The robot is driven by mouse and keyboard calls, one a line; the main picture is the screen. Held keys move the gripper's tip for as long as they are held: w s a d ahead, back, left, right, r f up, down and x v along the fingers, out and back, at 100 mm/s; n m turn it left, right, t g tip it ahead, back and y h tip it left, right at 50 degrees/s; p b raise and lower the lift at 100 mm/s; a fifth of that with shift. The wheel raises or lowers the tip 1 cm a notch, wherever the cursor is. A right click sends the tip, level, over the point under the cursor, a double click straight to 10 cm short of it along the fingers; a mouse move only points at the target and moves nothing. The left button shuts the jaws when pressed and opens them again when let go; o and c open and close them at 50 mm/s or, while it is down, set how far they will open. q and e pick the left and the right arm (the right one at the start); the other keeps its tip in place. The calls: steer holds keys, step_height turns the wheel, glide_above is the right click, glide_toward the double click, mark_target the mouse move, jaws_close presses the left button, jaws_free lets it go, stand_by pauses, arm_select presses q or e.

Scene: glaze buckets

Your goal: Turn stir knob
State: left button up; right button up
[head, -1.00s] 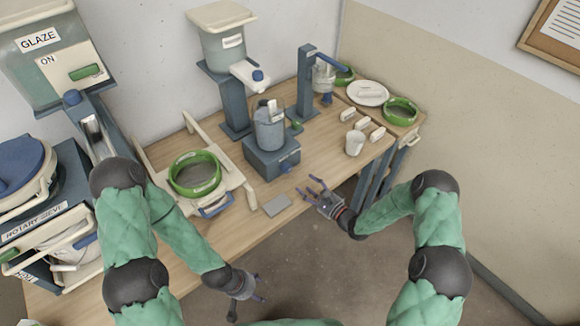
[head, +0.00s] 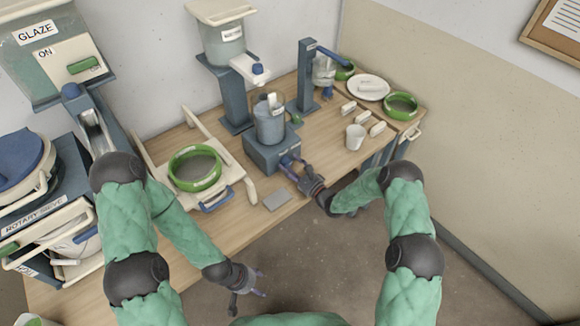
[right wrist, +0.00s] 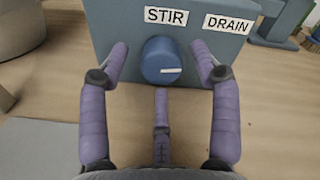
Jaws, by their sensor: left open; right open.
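The blue stir knob (right wrist: 163,61) sits on the front of a blue-grey base box (head: 262,155), under a STIR label (right wrist: 166,15). A white line on the knob's face lies nearly level. My right gripper (head: 287,163) is open at the box front. In the right wrist view its fingers (right wrist: 160,65) stand on the left and right of the knob, with a gap to each side; a third finger is below it. A clear vessel (head: 270,120) stands on the box. My left gripper (head: 258,284) is open and empty, low in front of the table.
A DRAIN label (right wrist: 227,23) is right of STIR. A green-rimmed sieve (head: 195,168) on a cream frame stands left of the box, and a grey slab (head: 277,201) lies near the table's front edge. A white cup (head: 355,137) stands to the right.

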steer(key=shift+w+a, duration=0.3)
steer(key=shift+w, duration=0.05)
steer(key=c, duration=1.1)
steer(key=shift+c, duration=0.2)
steer(key=n+b, duration=0.3)
steer(key=n, duration=0.1)
steer(key=n+b, duration=0.3)
steer(key=n, duration=0.2)
steer(key=shift+a+b, duration=0.1)
steer(key=shift+b, duration=0.25)
steer(key=n+b, duration=0.2)
steer(key=n, duration=0.2)
steer(key=shift+f+n+b, duration=0.15)
steer(key=shift+n+b, duration=0.15)
steer(key=n+b, duration=0.1)
steer(key=n, duration=0.1)
steer(key=n+b, duration=0.2)
steer(key=n, duration=0.1)
steer(key=shift+s+a+f+h, duration=0.1)
steer(key=shift+s+f+h, duration=0.05)
steer(key=shift+h, duration=0.15)
steer(key=shift+n, duration=0.3)
